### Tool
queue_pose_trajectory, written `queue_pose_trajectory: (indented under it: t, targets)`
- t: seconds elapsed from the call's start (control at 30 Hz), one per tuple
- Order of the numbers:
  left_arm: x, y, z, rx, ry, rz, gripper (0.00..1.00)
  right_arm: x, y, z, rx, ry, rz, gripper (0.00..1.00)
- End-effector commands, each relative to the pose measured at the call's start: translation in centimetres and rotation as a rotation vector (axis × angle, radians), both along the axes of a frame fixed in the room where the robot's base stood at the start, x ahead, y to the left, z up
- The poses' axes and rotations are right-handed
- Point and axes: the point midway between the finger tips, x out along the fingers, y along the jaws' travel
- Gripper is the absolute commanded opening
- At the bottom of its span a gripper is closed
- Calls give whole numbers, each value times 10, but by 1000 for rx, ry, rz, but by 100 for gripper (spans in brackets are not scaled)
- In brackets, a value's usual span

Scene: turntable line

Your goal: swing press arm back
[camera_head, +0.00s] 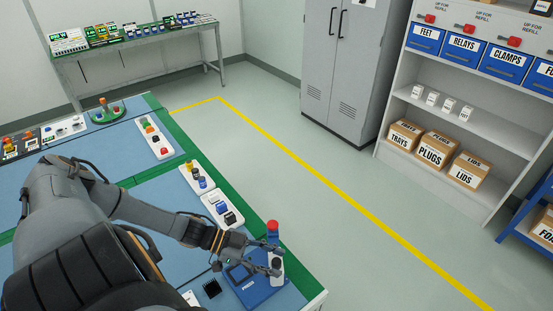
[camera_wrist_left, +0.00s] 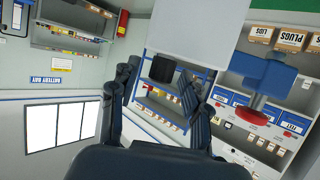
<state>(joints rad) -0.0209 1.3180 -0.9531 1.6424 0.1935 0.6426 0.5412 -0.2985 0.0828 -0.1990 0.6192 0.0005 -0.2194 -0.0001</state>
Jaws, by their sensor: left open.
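The blue press (camera_head: 245,285) stands at the near right corner of the blue-topped table. A red knob (camera_head: 272,226) shows at the press, just beyond my left gripper. In the left wrist view a red knob (camera_wrist_left: 251,116) on a blue part (camera_wrist_left: 263,74) is right of the fingers. My left gripper (camera_head: 276,257) is above the press's right side, its fingers apart and overlapping part of the press. In the wrist view nothing shows between the fingers (camera_wrist_left: 158,105). I cannot tell whether a finger touches the press arm. My right gripper is not in view.
White trays with coloured parts (camera_head: 222,208) line the table's green edge (camera_head: 172,130). A small black square part (camera_head: 211,289) lies left of the press. Floor with a yellow line (camera_head: 330,180) is clear beyond. A shelf with boxes (camera_head: 435,150) stands at right.

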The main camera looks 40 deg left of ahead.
Motion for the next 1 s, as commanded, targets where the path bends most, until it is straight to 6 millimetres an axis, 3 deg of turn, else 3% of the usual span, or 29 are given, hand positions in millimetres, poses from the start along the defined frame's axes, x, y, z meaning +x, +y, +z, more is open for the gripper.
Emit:
queue_pose_trajectory:
  t: [0.3, 0.5, 1.0]
  targets:
    - [-36, 52, 25, 6, 4, -1, 47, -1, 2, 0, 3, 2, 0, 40]
    - [-51, 75, 37, 4, 2, -1, 47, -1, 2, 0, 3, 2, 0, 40]
    - [-56, 82, 42, 2, -2, -1, 47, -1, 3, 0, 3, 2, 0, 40]
